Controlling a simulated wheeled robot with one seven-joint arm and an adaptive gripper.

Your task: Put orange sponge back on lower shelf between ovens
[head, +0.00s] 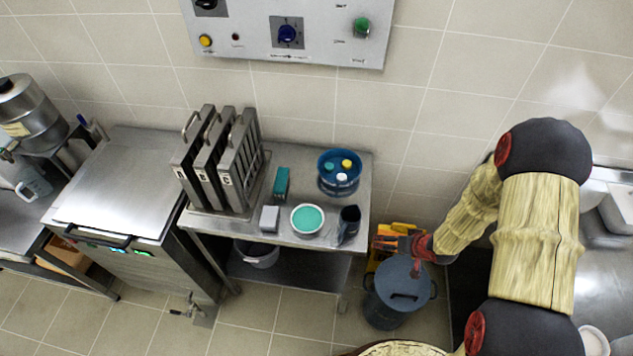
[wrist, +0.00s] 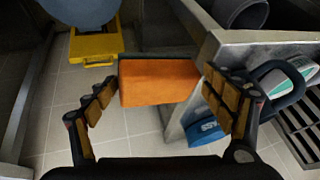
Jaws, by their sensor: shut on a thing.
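The orange sponge (wrist: 158,83) is a block between the two padded fingers of my gripper (head: 402,245) in the wrist view. My gripper is shut on it and holds it up off the floor, beside a steel table edge and leg. In the head view my gripper is just right of the steel table, above the grey lidded bin; I cannot clearly tell the sponge apart there. The lower shelf (head: 305,275) shows as a dark surface under the steel table, partly hidden by the tabletop.
The grey lidded bin (head: 395,300) stands below my gripper, near a yellow object (head: 375,257). The tabletop (head: 325,240) holds metal racks, a bowl, a dark cup and a blue container. A pale bucket (head: 258,253) is under it. Tiled floor (head: 285,325) is clear in front.

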